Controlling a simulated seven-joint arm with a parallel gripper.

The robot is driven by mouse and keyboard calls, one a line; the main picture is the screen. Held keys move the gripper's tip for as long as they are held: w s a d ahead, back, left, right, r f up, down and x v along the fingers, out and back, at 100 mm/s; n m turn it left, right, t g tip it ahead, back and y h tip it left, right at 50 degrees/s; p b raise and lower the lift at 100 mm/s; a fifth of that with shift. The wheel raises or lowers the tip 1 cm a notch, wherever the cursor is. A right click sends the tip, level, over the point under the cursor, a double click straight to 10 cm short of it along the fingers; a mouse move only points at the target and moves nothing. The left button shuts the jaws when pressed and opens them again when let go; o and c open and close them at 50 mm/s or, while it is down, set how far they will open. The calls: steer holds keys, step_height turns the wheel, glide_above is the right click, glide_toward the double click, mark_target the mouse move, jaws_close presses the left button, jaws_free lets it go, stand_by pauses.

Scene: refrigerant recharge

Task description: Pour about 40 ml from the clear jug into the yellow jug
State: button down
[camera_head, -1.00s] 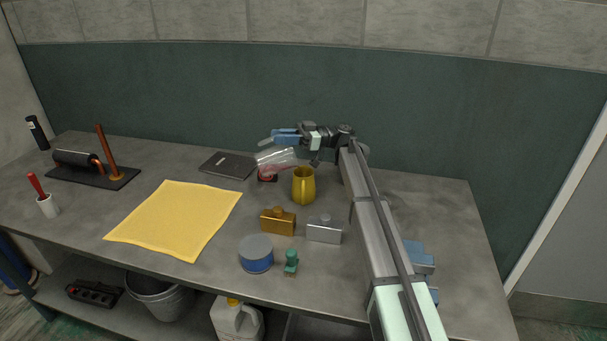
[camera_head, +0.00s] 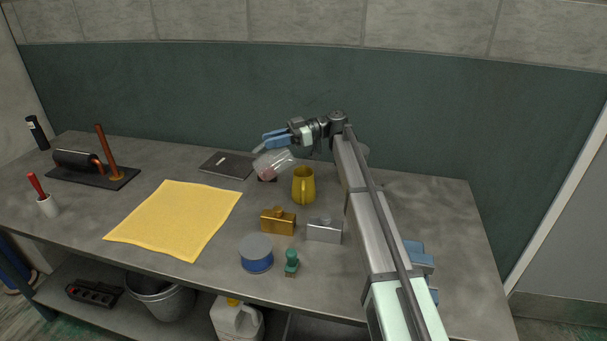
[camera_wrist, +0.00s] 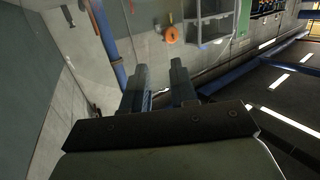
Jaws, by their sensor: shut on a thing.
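My gripper (camera_head: 270,142) is shut on the clear jug (camera_head: 275,162) and holds it tilted above the table. The clear jug is transparent, with pinkish contents showing toward its lower left. The yellow jug (camera_head: 303,187) stands upright on the table, to the right of and a little nearer than the clear jug. The clear jug is not over the yellow jug's mouth, and I see no stream between them. In the wrist view my gripper's two fingers (camera_wrist: 161,80) are a little apart; I cannot make out the clear jug there.
A dark notebook (camera_head: 227,165) lies left of the jugs. A yellow cloth (camera_head: 175,220) covers the middle left. A small dark item (camera_head: 267,180) is partly hidden under the clear jug.

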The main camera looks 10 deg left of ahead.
mark_target(258, 151)
steer(key=shift+s+a+r, duration=0.1)
steer(key=shift+a, duration=0.05)
steer(key=shift+s+a+r+t+h, duration=0.15)
steer(key=shift+t+h, duration=0.15)
steer(key=shift+h, duration=0.2)
steer(key=shift+s+a+f+t+h, duration=0.15)
steer(key=shift+a+f+t+h, duration=0.25)
steer(key=shift+f+h, duration=0.25)
steer(key=shift+s+a+f+t+h, duration=0.1)
steer(key=shift+s+a+t+h, duration=0.2)
steer(key=shift+a+t+h, duration=0.35)
steer(key=shift+s+a+f+t+h, duration=0.45)
steer(key=shift+s+a+f+h, duration=0.15)
steer(key=shift+f+h, duration=0.25)
steer(key=s+a+f+t+h, duration=0.1)
steer(key=f+h, duration=0.1)
steer(key=f, duration=0.3)
steer(key=a+f+t+h, duration=0.1)
steer(key=a+f+h, duration=0.1)
steer(key=f, duration=0.3)
steer(key=shift+s+a+t+h, duration=0.3)
steer(key=shift+s+t+h, duration=0.05)
steer(key=shift+s+t, duration=0.05)
